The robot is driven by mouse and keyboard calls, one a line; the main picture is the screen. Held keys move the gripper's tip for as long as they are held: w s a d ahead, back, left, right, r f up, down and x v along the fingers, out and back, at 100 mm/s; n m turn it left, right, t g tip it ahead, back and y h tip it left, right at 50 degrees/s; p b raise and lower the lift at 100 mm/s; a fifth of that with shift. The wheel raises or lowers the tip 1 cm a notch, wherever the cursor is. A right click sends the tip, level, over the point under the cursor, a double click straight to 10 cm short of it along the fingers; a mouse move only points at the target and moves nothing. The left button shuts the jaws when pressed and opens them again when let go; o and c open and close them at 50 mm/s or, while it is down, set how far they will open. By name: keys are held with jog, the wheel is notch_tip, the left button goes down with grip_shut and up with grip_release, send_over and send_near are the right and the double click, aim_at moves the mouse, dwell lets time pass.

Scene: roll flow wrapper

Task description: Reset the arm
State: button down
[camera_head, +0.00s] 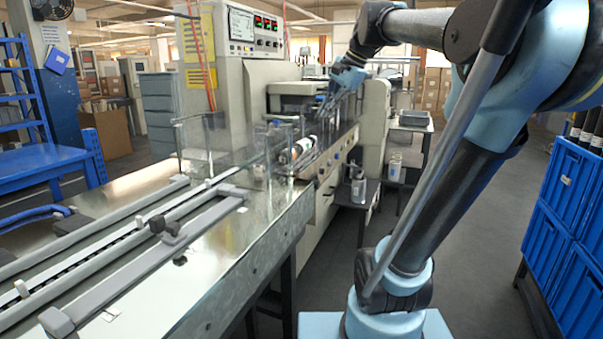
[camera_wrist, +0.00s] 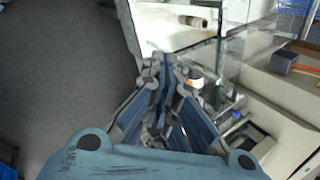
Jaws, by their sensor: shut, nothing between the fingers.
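My gripper (camera_head: 331,98) is up in front of the wrapping machine in the head view, at the end of my blue arm, which arches over from the right. In the wrist view my gripper (camera_wrist: 160,62) points away from the camera with its blue fingers together at the tips and nothing held. The wrapping machine (camera_head: 230,70) stands behind and beside the gripper, with a control screen and red displays on its upper cabinet. The gripper appears above the machine's bed; the exact gap to the parts below cannot be told.
A long metal infeed table (camera_head: 262,225) with rails runs to the front left. Clear guard panels (camera_head: 208,140) stand at its far end. Blue crates (camera_head: 560,235) are stacked at the right. A small side table (camera_head: 357,203) holds metal containers. Grey floor (camera_head: 470,230) lies open between.

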jog(key=s+d+f+n+h, duration=0.1)
jog(key=s+d+f+n, duration=0.2)
jog(key=f, duration=0.9)
jog(key=s+d+f+n+h, duration=0.2)
jog(key=s+d+f+n, duration=0.1)
jog(key=s+f, duration=0.7)
jog(key=s+d+f+n+g+h, duration=0.1)
jog(key=s+d+f+n, duration=0.2)
jog(key=f, duration=1)
jog(key=s+d, duration=0.2)
jog(key=s, duration=0.2)
jog(key=shift+s+f+h, duration=0.15)
jog(key=shift+f+h, duration=0.2)
jog(key=shift+h, duration=0.05)
